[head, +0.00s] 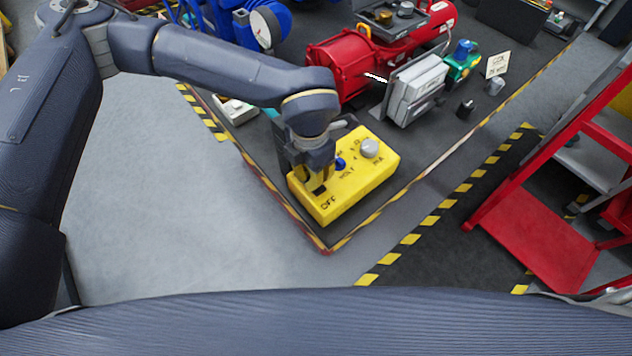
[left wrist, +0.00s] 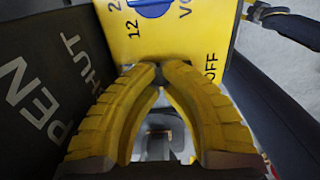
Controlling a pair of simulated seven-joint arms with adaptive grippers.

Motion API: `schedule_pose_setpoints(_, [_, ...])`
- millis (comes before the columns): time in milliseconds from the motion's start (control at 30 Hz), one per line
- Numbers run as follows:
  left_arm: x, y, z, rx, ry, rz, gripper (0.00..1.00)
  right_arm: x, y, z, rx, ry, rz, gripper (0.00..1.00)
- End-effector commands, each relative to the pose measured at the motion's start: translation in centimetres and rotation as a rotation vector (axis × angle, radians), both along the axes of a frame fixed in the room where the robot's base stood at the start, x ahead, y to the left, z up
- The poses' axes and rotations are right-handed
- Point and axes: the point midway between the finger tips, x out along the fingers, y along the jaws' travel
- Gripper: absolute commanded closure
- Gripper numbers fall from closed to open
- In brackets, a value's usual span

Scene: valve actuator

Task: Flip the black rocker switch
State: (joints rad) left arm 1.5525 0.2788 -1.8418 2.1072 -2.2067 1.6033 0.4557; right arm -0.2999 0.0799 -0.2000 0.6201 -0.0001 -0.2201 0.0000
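The yellow control box (head: 372,187) stands near the front corner of the dark mat, with a blue knob (head: 341,164), a grey knob (head: 370,148) and an OFF marking. My left gripper (head: 318,184) points down over the box's left end, by the OFF marking. In the left wrist view its yellow fingers (left wrist: 160,66) come together at the tips, with nothing visible held. The box face (left wrist: 205,25) lies just beyond them. The black rocker switch cannot be made out clearly; the gripper covers that end of the box. My right gripper is out of view.
A black panel (left wrist: 35,75) with partly cut-off OPEN and SHUT lettering is close on the left in the left wrist view. A red cylinder machine (head: 340,62), grey fins (head: 418,90) and a small sign (head: 497,64) stand behind. The grey floor (head: 165,190) at left is clear.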

Motion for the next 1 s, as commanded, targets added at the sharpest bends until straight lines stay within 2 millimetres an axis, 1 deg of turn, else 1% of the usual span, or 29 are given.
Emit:
schedule_pose_setpoints(100, [0.0, 0.0, -0.2, 0.001, 0.001, 0.000, 1.00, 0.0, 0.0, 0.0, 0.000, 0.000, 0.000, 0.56])
schedule_pose_setpoints(267, [0.0, 0.0, 0.1, 0.001, -0.001, 0.001, 1.00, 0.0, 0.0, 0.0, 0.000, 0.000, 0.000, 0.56])
schedule_pose_setpoints(1000, [0.0, 0.0, 5.0, 0.001, -0.001, 0.000, 1.00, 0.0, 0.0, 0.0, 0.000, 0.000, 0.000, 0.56])
